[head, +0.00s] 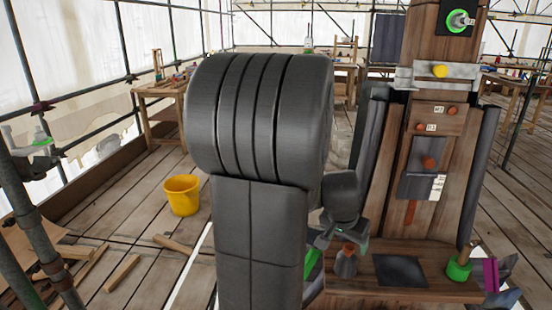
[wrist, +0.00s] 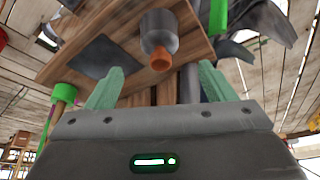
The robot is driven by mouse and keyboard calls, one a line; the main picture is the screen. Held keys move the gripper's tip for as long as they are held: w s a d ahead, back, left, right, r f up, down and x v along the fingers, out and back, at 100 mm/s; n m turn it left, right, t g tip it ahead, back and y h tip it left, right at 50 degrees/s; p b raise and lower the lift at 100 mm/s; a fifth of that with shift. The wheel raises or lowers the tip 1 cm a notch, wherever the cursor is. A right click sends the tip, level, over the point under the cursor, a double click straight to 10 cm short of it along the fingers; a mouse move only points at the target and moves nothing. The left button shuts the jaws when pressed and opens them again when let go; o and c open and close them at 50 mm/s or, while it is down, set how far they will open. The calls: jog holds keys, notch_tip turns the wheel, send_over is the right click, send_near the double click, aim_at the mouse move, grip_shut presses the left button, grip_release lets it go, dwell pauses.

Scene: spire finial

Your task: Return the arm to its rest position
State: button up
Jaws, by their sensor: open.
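My gripper (wrist: 161,76) shows in the wrist view with its two pale green fingers apart and nothing held between them. In the head view my thick dark arm fills the centre and hides part of the workplace. The end of my arm is low at its right side, by the orange-topped grey piece (head: 346,262) on the board.
A wooden spire post (head: 418,215) with dark side panels stands right of my arm. A green holder with a stick (head: 459,268) stands on its base. A yellow bucket (head: 182,195) and loose planks (head: 122,272) lie left. Scaffold poles (head: 35,220) edge the left; some floor is clear.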

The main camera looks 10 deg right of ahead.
aim_at(347, 254)
jog(key=b+x, duration=0.1)
jog(key=x, duration=0.9)
jog(key=shift+f, duration=0.3)
jog(key=shift+r, duration=0.3)
